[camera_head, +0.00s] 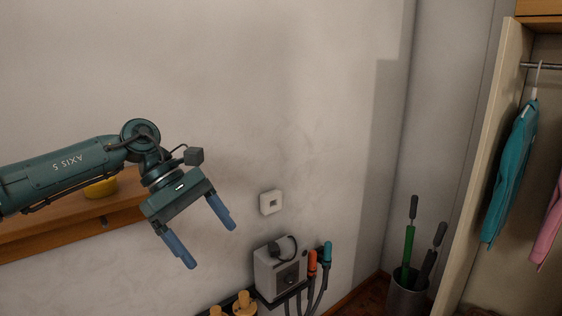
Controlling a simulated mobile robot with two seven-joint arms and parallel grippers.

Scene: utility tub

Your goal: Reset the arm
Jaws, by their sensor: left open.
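My left arm comes in from the left as a teal arm marked "AXIS 5". My left gripper (212,246) hangs in front of the pale wall with its two blue fingers spread apart, pointing down and to the right. Nothing is between the fingers. My right gripper does not show in this view.
A wooden shelf (62,222) with a yellow object (101,187) runs behind my arm. A grey box (279,268) stands below right, near orange and teal handles. Clothes (512,172) hang in a wardrobe at right. The wall area above is clear.

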